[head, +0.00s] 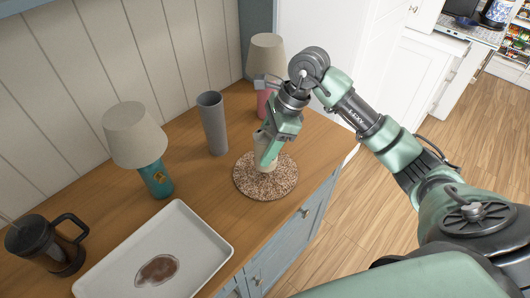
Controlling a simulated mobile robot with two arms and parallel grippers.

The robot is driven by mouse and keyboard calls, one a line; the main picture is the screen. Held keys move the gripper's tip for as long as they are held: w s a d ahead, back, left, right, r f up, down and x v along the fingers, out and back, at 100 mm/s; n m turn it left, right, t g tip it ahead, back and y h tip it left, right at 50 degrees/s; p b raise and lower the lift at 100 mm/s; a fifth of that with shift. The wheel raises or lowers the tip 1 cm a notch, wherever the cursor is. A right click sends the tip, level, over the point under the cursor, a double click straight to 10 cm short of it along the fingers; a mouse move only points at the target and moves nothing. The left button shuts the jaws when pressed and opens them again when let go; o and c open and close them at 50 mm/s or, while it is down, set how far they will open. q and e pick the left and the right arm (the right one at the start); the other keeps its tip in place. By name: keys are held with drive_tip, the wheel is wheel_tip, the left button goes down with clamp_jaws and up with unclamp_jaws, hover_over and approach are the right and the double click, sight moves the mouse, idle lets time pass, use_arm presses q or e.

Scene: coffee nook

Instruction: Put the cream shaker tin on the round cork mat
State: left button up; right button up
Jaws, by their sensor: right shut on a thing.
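The round cork mat (283,184) lies on the wooden counter near its front edge, speckled brown. The cream shaker tin (259,157) is at the mat, upright as far as it shows, and partly hidden by my right gripper. My right gripper (266,155) comes down from above and is shut on the tin. The tin's base appears to be over or on the mat; I cannot tell whether it touches. My left gripper is not in view.
A grey tumbler (213,124) stands just left of the mat. A pink-based lamp (266,55) is behind my gripper, and a teal-based lamp (135,134) is further left. A white tray (200,233) with a brown stain and a French press (42,243) are at lower left.

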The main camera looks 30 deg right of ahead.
wheel_tip(320, 180, down, 3)
drive_tip(key=shift+f, duration=0.1)
drive_tip(key=shift+f, duration=0.2)
drive_tip(key=o, duration=1.5)
drive_tip(key=shift+c, duration=0.2)
drive_tip(key=shift+r, duration=0.1)
drive_tip(key=shift+r, duration=0.2)
drive_tip(key=b+v, duration=0.2)
drive_tip(key=v, duration=0.9)
drive_tip(key=shift+r, duration=0.4)
